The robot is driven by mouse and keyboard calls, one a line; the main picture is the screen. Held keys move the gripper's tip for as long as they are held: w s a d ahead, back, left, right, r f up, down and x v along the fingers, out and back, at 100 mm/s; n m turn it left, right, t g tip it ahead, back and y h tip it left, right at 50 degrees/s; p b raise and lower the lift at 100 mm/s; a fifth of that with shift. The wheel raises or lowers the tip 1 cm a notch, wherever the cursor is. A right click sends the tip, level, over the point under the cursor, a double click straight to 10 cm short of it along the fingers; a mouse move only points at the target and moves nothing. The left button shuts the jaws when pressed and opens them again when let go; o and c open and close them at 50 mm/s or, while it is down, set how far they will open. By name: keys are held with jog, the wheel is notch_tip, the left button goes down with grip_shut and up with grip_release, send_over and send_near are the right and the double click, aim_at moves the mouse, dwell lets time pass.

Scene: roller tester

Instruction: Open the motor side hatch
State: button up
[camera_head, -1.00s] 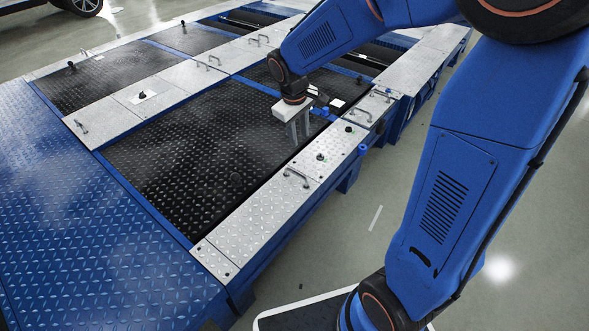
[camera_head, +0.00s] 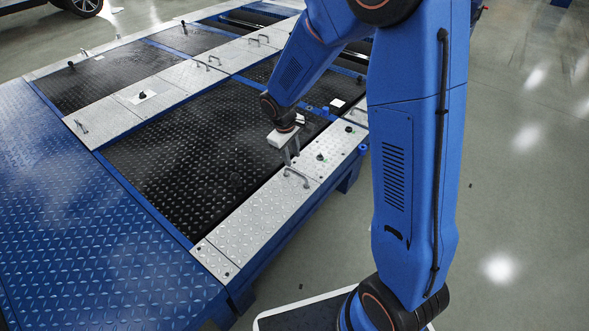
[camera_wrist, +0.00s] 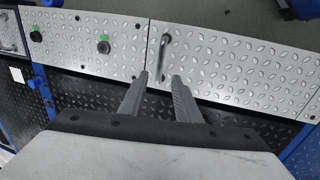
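The silver diamond-plate hatch (camera_head: 262,215) lies closed and flat along the near edge of the roller tester. It carries a grey bar handle (camera_head: 297,178) near its far end. In the wrist view, the hatch (camera_wrist: 235,70) fills the upper right, and its handle (camera_wrist: 164,52) stands just beyond the fingertips, its lower end lined up with the gap between them. My gripper (camera_head: 291,160) hangs over the plates beside the handle. The wrist view shows my gripper (camera_wrist: 160,76) open and empty, its two grey fingers apart. I cannot tell its exact height above the handle.
A neighbouring silver plate (camera_head: 322,154) with black knobs and green marks adjoins the hatch. A black diamond-plate cover (camera_head: 190,165) lies inward. A blue deck (camera_head: 85,215) spreads at left. Grey floor (camera_head: 530,220) is open at right.

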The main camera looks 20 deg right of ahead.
aim_at(295, 172)
jog(key=f, duration=0.2)
jog(key=d+f, duration=0.1)
jog(key=f, duration=0.2)
jog(key=w+f, duration=0.1)
jog(key=f, duration=0.2)
jog(key=shift+d+f, duration=0.15)
jog(key=shift+d, duration=0.05)
grip_shut()
